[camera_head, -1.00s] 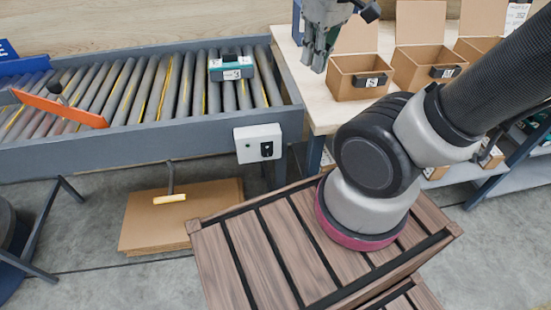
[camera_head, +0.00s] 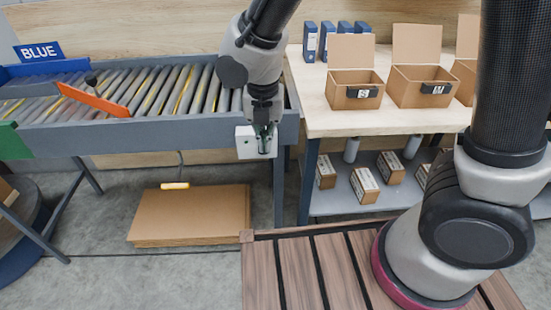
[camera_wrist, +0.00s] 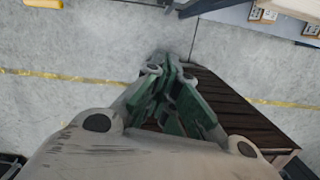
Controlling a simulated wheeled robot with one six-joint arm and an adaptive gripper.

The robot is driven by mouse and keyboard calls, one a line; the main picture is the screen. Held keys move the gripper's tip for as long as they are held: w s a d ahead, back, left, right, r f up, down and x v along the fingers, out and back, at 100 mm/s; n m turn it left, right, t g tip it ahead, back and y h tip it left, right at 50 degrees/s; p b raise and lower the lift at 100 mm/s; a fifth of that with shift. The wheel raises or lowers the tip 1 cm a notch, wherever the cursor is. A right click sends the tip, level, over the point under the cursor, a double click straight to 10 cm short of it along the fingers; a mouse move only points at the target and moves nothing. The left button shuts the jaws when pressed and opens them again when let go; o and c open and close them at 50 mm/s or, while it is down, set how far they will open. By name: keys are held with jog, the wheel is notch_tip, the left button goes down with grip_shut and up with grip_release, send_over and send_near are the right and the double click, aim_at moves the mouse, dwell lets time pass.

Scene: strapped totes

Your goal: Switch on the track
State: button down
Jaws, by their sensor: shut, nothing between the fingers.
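The track is a roller conveyor (camera_head: 140,133) with a blue-grey frame at the left of the head view. A pale switch box (camera_head: 242,144) is mounted on its front side near the right end. My gripper (camera_head: 266,152) is shut and empty, pointing down in front of that box. It covers the right part of the box, so the switch itself is hidden, and I cannot tell whether it touches the box. In the wrist view my gripper (camera_wrist: 172,80) shows its green fingers together above the floor; the switch box is not clearly seen there.
An orange bar (camera_head: 95,101) lies across the rollers. A workbench (camera_head: 330,120) with open cardboard boxes (camera_head: 355,97) stands to the right. Flat cardboard (camera_head: 190,216) lies under the track. A slatted wooden platform (camera_head: 300,265) is in front. Floor between is clear.

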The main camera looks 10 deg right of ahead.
aim_at(264, 154)
jog(key=shift+w+n, duration=0.1)
jog(key=shift+n, duration=0.7)
jog(key=shift+f, duration=0.1)
jog(key=shift+w+f, duration=0.9)
jog(key=shift+f, duration=0.8)
jog(key=shift+w+f, duration=0.85)
jog(key=shift+f, duration=0.85)
jog(key=shift+w+f, duration=0.9)
jog(key=shift+f, duration=0.8)
jog(key=shift+w+f, duration=0.25)
jog(key=shift+w, duration=0.1)
jog(key=shift+r, duration=0.2)
